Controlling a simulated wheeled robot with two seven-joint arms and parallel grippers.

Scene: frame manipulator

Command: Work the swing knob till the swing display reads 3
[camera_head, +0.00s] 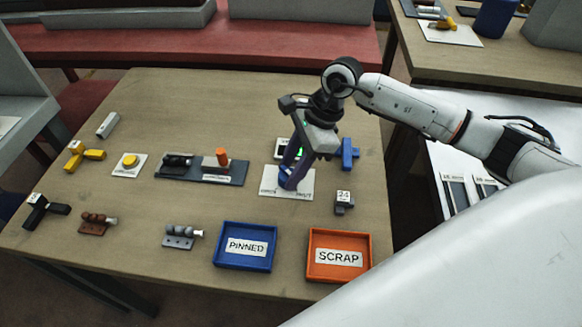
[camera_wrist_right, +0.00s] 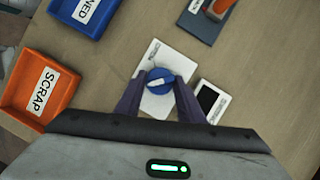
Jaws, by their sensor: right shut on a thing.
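The swing knob is a round blue knob (camera_wrist_right: 159,81) with a pale strip across its top, on a white plate (camera_wrist_right: 150,104). In the head view the same knob (camera_head: 285,175) is partly hidden by the fingers. My right gripper (camera_head: 292,177) is over the plate and shut on the knob; its two purple fingers (camera_wrist_right: 158,92) sit on either side of it in the wrist view. A small dark display (camera_wrist_right: 208,99) in a white frame stands beside the plate; no digit on it is readable. My left gripper is in neither view.
A blue PINNED tray (camera_head: 245,263) and an orange SCRAP tray (camera_head: 339,278) stand at the front edge of the table. A grey base with an orange peg (camera_head: 222,157) is left of the knob. A blue piece (camera_head: 349,154) and a grey piece (camera_head: 343,205) lie close on the right.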

